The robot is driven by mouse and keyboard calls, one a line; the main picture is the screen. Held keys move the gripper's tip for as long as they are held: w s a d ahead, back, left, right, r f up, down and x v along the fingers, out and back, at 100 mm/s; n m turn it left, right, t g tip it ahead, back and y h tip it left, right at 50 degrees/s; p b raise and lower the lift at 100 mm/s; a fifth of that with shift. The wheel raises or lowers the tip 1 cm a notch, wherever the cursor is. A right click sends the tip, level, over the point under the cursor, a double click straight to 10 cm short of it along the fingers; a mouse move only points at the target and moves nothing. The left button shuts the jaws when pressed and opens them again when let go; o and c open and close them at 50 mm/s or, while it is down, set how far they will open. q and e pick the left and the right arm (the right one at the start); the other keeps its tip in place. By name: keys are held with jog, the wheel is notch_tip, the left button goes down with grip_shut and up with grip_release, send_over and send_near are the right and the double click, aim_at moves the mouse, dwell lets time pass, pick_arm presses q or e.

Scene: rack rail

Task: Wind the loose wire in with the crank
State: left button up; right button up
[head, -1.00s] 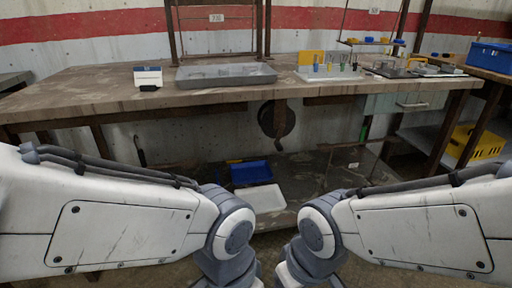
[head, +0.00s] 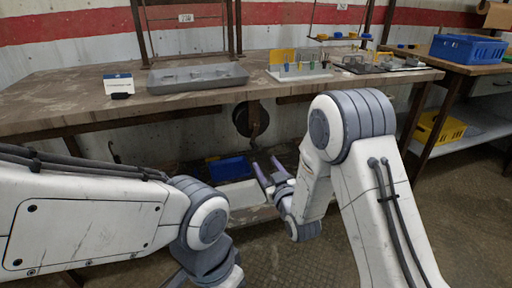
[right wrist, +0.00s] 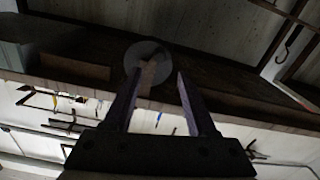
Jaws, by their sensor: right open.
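A dark round drum (head: 241,119) is under the front edge of the workbench in the head view, with a brownish upright bar (head: 256,118) in front of it. I cannot tell for sure which part is the crank. The right wrist view shows a round pale disc (right wrist: 148,58) with a brown piece across it, beyond and between my fingertips. My right gripper (head: 265,165) is open and empty, below the drum and apart from it; its fingers also show in the right wrist view (right wrist: 155,85). No loose wire can be made out. My left gripper is out of view.
The workbench (head: 60,105) holds a grey tray (head: 198,76), a small white-and-blue box (head: 118,85) and a rack of small tools (head: 300,73). Below are a blue tray (head: 229,168) and a white tray (head: 242,193). A blue crate (head: 468,48) and a yellow crate (head: 440,128) are at right.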

aim_at(256, 149)
jog(key=b+x, duration=0.1)
jog(key=x, duration=0.9)
jog(key=shift+w+b, duration=0.1)
jog(key=shift+b, duration=0.2)
grip_shut()
